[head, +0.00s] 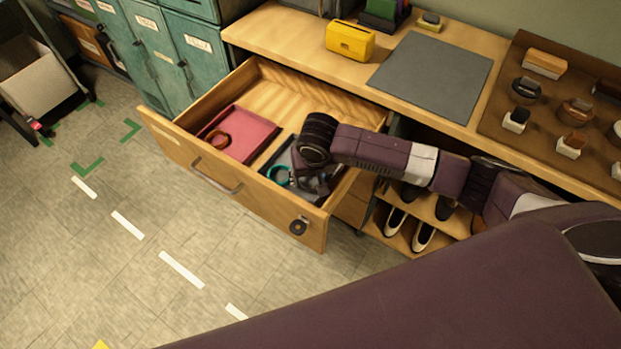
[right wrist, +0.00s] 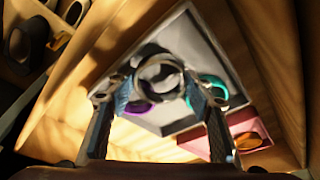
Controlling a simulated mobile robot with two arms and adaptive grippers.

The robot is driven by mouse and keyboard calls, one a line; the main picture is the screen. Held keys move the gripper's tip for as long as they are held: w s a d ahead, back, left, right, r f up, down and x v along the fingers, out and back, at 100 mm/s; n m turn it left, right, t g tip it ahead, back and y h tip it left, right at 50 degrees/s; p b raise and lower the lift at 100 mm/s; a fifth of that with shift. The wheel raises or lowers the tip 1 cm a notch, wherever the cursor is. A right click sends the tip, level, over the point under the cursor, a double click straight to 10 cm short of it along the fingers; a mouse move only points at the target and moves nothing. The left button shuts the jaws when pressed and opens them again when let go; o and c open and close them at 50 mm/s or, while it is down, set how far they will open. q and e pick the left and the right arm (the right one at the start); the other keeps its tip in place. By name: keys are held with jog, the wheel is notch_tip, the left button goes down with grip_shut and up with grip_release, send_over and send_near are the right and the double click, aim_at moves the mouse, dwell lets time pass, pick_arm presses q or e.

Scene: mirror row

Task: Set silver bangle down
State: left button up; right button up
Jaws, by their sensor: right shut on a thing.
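In the right wrist view the silver bangle (right wrist: 158,59) is between the fingers of my right gripper (right wrist: 160,92), which is shut on it. The grey tray (right wrist: 207,52) is behind the bangle; I cannot tell whether the two touch. A teal bangle (right wrist: 216,84) and a purple bangle (right wrist: 139,109) lie in this tray. In the head view my right gripper (head: 308,178) reaches down into the open drawer (head: 172,139) over the grey tray, beside the teal bangle (head: 278,175). The silver bangle cannot be made out there. My left gripper is not in view.
A pink tray (head: 255,130) with an orange-brown bangle (head: 217,139) fills the drawer's left part. A grey mat (head: 432,75) lies bare on the counter. A yellow box (head: 350,41) and a brown board with watches (head: 500,95) flank it. Shoes stand on shelves below.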

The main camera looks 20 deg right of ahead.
jog(key=o, duration=1.3)
jog(key=shift+s+f, duration=0.4)
jog(key=shift+f, duration=0.15)
jog(key=shift+w, duration=0.25)
jog(key=v, duration=1.2)
jog(key=shift+w+r+p, duration=0.2)
jog(key=shift+r+p, duration=0.05)
jog(key=shift+p, duration=0.2)
